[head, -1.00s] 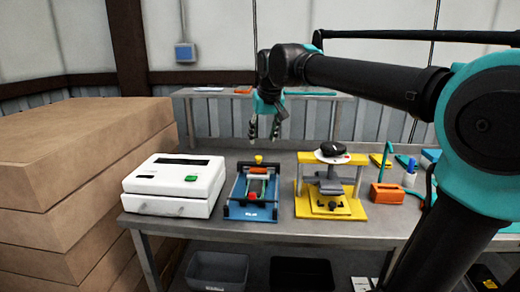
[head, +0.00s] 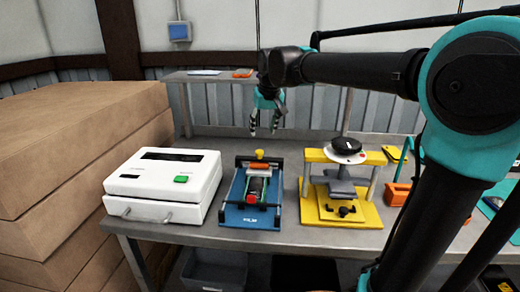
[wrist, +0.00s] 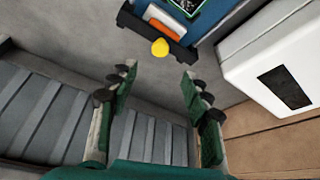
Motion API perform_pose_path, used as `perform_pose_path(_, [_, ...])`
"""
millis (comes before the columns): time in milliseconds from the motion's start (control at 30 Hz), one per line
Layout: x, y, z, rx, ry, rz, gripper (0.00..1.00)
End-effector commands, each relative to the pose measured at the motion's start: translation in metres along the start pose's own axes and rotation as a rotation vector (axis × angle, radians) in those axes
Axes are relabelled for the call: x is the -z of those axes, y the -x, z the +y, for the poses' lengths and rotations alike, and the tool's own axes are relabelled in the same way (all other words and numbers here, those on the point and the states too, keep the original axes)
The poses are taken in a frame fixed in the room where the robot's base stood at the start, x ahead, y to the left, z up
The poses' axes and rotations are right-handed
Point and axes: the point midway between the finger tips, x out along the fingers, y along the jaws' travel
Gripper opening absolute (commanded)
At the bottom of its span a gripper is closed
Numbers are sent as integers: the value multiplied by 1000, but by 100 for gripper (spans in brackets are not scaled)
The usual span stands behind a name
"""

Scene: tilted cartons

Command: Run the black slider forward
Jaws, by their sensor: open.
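A blue-based device (head: 235,214) stands on the grey workbench in the head view. It has black crossbars, an orange block (head: 259,167), a dark middle part with a red end (head: 252,198), and a yellow knob (head: 259,153) at its far end. I cannot tell which dark part is the black slider. My gripper (head: 264,131) is open and empty, pointing down above and beyond the device's far end. In the wrist view my gripper (wrist: 157,72) has its fingers apart, with the yellow knob (wrist: 160,48) beyond the tips and only the device's end showing.
A white box (head: 135,190) with a green button stands left of the device. A yellow stand (head: 345,215) with a black-topped disc (head: 347,147) stands to its right. An orange holder (head: 398,193) is farther right. Brown cartons (head: 60,160) are stacked at left. A shelf (head: 215,76) runs behind.

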Motion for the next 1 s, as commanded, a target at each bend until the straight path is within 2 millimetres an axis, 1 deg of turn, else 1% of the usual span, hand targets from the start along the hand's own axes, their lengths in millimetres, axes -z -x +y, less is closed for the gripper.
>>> perform_pose_path(33, [0,-11,0,0,0,0,49])
perform_pose_path(300, [1,-64,0,0,0,0,49])
perform_pose_path(500, [0,-94,0,0,0,0,49])
perform_pose_path(700, [0,-108,0,0,0,0,49])
perform_pose_path(1000, [0,-110,0,0,0,0,49])
